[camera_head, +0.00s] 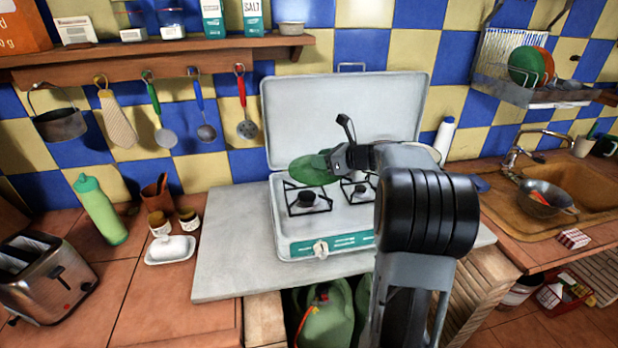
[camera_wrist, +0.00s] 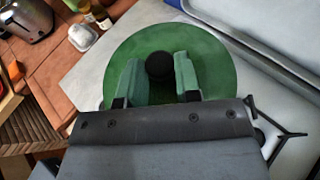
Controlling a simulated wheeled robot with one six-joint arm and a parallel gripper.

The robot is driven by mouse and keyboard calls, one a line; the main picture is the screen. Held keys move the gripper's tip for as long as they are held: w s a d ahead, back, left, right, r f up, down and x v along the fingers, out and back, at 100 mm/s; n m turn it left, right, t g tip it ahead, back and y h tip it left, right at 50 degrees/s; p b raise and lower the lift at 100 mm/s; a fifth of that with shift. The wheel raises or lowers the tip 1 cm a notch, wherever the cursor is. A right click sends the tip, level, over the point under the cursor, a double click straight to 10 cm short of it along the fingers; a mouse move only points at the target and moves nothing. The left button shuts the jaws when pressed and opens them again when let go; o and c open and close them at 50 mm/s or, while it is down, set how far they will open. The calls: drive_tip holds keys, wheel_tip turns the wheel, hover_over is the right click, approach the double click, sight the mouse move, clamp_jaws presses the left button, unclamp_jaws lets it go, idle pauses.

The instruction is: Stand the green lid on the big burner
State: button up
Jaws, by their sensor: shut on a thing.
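The green lid (camera_head: 312,169) is held in the air above the camping stove, over its left burner side and in front of the raised stove cover. My gripper (camera_head: 338,160) is shut on the lid at its black knob. In the wrist view the round green lid (camera_wrist: 215,58) shows with the two fingers of my gripper (camera_wrist: 160,75) on either side of the knob (camera_wrist: 159,65). The left burner (camera_head: 307,199) is bare below the lid. The right burner (camera_head: 359,189) is partly hidden by my arm. I cannot tell which burner is bigger.
The stove's raised cover (camera_head: 340,110) stands behind the burners. A grey slab (camera_head: 232,245) lies under the stove. A butter dish (camera_head: 171,249), a green bottle (camera_head: 100,210) and a toaster (camera_head: 45,275) stand on the left. The sink (camera_head: 575,195) is on the right.

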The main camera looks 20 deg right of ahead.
drive_tip(key=w+f, duration=0.2)
drive_tip(key=w+a+f, duration=0.1)
drive_tip(key=w+f, duration=0.1)
drive_tip(key=f, duration=0.1)
drive_tip(key=shift+a+f, duration=0.1)
drive_tip(key=shift+a, duration=0.05)
drive_tip(key=f, duration=0.3)
drive_tip(key=shift+w+a, duration=0.1)
drive_tip(key=shift+w, duration=0.25)
drive_tip(key=shift+f, duration=0.4)
drive_tip(key=shift+f+b, duration=0.3)
drive_tip(key=shift+f, duration=0.1)
drive_tip(key=o, duration=1)
drive_tip(key=shift+r, duration=0.1)
